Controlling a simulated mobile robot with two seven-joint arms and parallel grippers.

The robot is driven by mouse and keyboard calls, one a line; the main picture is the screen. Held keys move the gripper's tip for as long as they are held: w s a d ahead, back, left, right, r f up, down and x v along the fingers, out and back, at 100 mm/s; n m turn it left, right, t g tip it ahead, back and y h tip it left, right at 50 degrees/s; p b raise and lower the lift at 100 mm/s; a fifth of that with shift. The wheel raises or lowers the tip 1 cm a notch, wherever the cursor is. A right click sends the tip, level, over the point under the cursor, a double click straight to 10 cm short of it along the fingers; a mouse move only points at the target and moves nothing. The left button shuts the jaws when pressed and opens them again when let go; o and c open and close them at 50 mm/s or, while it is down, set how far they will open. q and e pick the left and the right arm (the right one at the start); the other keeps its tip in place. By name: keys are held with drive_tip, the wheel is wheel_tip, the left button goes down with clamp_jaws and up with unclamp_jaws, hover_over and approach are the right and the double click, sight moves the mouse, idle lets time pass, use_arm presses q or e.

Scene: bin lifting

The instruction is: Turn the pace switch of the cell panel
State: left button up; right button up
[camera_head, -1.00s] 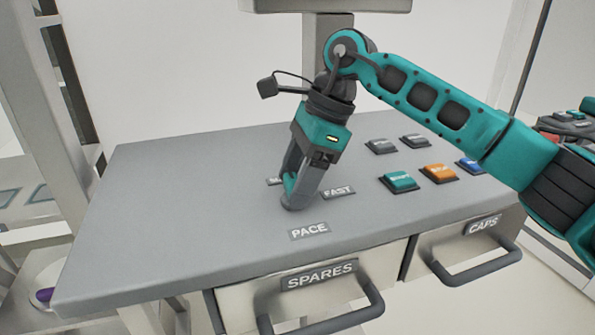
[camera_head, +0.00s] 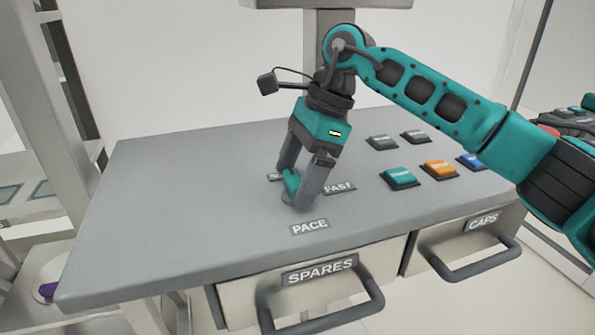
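The pace switch (camera_head: 291,183) has a teal knob on a round grey base, on the grey panel top (camera_head: 190,210) above the PACE label (camera_head: 309,227). My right gripper (camera_head: 294,190) points down at it. Its fingers are spread, with a visible gap between them, one on each side of the knob. The right finger hides part of the knob, so I cannot tell whether either finger touches it or which way it points. My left gripper is not in view.
Right of the switch are a teal button (camera_head: 399,178), an orange button (camera_head: 440,169), a partly hidden blue button (camera_head: 470,161) and two grey buttons. Below the panel's front edge are the SPARES drawer (camera_head: 240,300) and CAPS drawer (camera_head: 430,245). The panel's left side is clear.

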drive_tip(key=v, duration=1.3)
drive_tip(key=shift+p, duration=0.45)
drive_tip(key=shift+f, duration=0.1)
